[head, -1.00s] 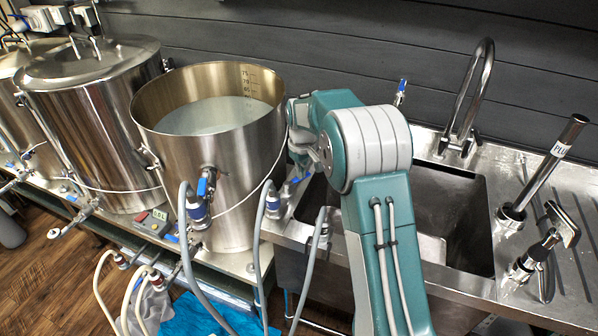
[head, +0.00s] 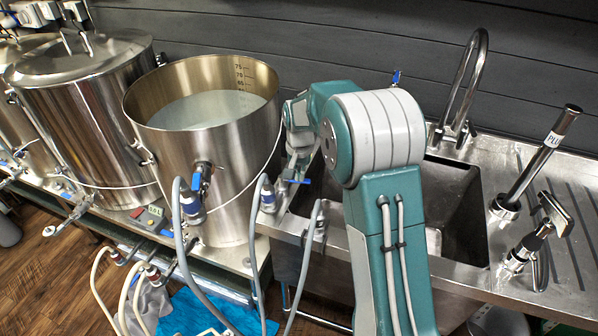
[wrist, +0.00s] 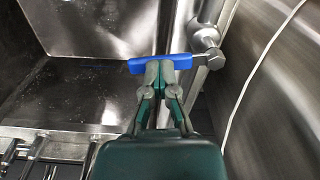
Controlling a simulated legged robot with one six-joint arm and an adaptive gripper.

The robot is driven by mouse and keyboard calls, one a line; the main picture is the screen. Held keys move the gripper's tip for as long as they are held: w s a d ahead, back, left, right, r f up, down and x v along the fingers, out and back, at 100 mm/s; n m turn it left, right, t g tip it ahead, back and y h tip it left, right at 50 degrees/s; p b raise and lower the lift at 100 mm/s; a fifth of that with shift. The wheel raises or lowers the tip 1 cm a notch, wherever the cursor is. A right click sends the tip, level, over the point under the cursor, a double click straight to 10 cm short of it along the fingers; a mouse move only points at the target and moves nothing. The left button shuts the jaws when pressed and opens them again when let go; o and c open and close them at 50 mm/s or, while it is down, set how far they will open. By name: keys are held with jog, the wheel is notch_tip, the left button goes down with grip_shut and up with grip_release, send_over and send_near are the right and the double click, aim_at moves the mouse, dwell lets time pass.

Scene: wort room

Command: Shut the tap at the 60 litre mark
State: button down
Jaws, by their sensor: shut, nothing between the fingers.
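The blue tap lever (wrist: 150,65) lies crosswise in the wrist view, joined at its right end to a metal tap body (wrist: 207,58). My gripper (wrist: 160,68) is shut and empty, its fingertips right at the lever's near edge. I cannot tell if they press on it. In the head view the lever (head: 297,181) shows just below my gripper (head: 296,158), between the pot and the sink. The open steel pot (head: 235,150) holds pale liquid (head: 205,110). Its inner scale (head: 241,75) shows 75 and 70 above the surface; lower marks are too small to read surely.
A deep sink (head: 455,225) with a curved faucet (head: 470,75) lies right of the pot. Lidded kettles stand left, one close by (head: 85,130). Grey hoses (head: 255,250) hang in front of the pot. A white cord (wrist: 255,75) runs beside the tap.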

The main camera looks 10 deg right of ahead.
jog(key=shift+s+a+f+m, duration=0.2)
jog(key=shift+s+f+m, duration=0.35)
jog(key=shift+m, duration=0.25)
jog(key=shift+s, duration=0.1)
grip_release()
jog(key=shift+a, duration=0.1)
jog(key=shift+w+r, duration=0.1)
jog(key=shift+w, duration=0.15)
notch_tip(320, 180, up, 12)
dwell(0.5)
